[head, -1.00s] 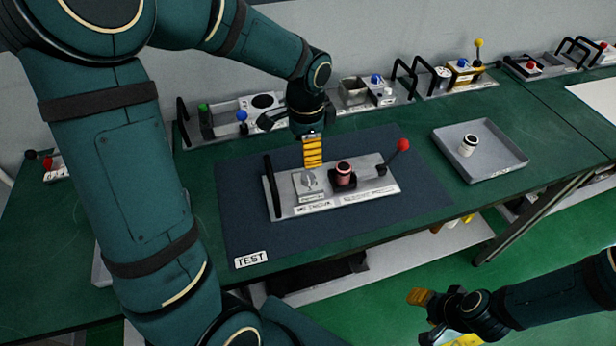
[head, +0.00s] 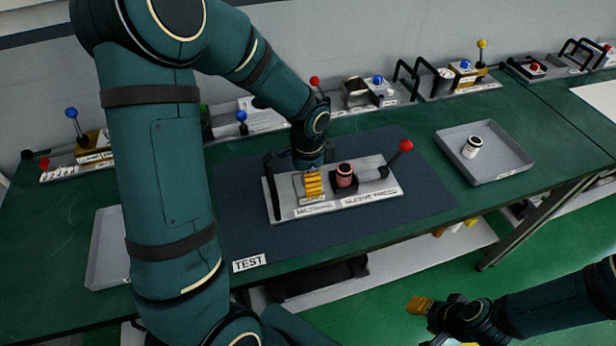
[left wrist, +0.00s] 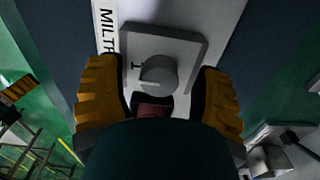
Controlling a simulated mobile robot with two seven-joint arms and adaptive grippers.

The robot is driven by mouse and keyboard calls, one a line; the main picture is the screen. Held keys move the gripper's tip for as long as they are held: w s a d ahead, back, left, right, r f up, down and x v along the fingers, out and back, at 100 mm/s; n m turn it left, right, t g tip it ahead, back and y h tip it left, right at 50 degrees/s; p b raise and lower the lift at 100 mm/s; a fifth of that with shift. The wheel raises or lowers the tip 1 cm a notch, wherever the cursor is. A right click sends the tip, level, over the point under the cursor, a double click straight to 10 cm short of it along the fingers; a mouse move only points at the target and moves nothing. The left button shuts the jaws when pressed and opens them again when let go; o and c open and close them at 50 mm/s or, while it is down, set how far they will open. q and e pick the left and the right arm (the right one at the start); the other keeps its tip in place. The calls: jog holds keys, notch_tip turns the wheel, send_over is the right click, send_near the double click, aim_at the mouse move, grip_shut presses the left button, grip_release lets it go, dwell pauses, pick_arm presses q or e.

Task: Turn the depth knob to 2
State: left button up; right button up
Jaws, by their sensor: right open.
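A grey round knob (left wrist: 158,76) stands on a raised plate in the left wrist view, with a "1" mark beside it. It belongs to the panel (head: 350,199) on the dark mat in the head view, where my left gripper (head: 313,184) hides it. In the left wrist view my left gripper (left wrist: 156,72) is open, one orange finger on each side of the knob, with gaps between fingers and knob. My right gripper (head: 420,306) is open and empty at the lower right, away from the table.
On the panel, a red-and-black cylinder (head: 344,175) and a red-ball lever (head: 405,146) stand right of the knob, and a black handle (head: 272,185) left of it. A grey tray (head: 500,165) holds a white cylinder (head: 472,147). Other panels line the back.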

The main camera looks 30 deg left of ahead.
pick_arm(q)
grip_shut()
jog(key=n+b, duration=0.1)
jog(key=n, duration=0.4)
jog(key=shift+n+b, duration=0.4)
jog(key=n, duration=0.2)
jog(key=shift+n, duration=1.9)
